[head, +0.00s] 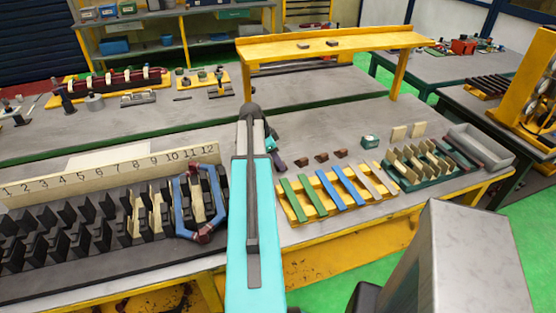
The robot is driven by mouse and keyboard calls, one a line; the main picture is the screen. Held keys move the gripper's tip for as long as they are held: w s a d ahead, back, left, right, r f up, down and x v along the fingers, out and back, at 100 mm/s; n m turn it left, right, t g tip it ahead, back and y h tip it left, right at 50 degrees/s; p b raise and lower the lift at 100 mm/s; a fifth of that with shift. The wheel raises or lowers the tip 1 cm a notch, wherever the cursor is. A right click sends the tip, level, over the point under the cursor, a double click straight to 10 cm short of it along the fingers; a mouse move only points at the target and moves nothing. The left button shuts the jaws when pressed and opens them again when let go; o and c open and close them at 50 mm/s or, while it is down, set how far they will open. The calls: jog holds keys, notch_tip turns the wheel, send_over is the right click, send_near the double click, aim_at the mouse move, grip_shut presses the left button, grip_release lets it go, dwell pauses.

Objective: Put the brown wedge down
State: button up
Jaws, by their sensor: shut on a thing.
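My arm rises up the middle of the head view, and my gripper (276,158) shows only in part, just right of the arm, low over the grey bench top. It is shut; the wedge between its jaws cannot be made out at this size. Three brown wedges stand in a row on the bench right of my gripper: a near one (301,162), a middle one (321,157) and a far one (340,153). My gripper is close to the left end of this row. Whether it touches the bench is hidden.
A yellow rack (288,209) with green, blue and tan strips lies in front of the wedges. A small green-and-white box (370,141) stands to their right. The black slotted stator (110,265) with a blue coil (181,208) lies left. A yellow shelf (330,43) spans behind.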

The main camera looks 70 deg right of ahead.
jog(key=shift+f, duration=0.2)
jog(key=o, duration=1)
jog(key=shift+o, duration=0.2)
jog(key=shift+r, duration=0.25)
jog(key=b+v, duration=0.2)
jog(key=v, duration=0.9)
jog(key=shift+w+r+b, duration=0.15)
jog(key=shift+r+b, duration=0.2)
jog(key=shift+b, duration=0.05)
jog(key=shift+a+r, duration=0.1)
jog(key=shift+a, duration=0.05)
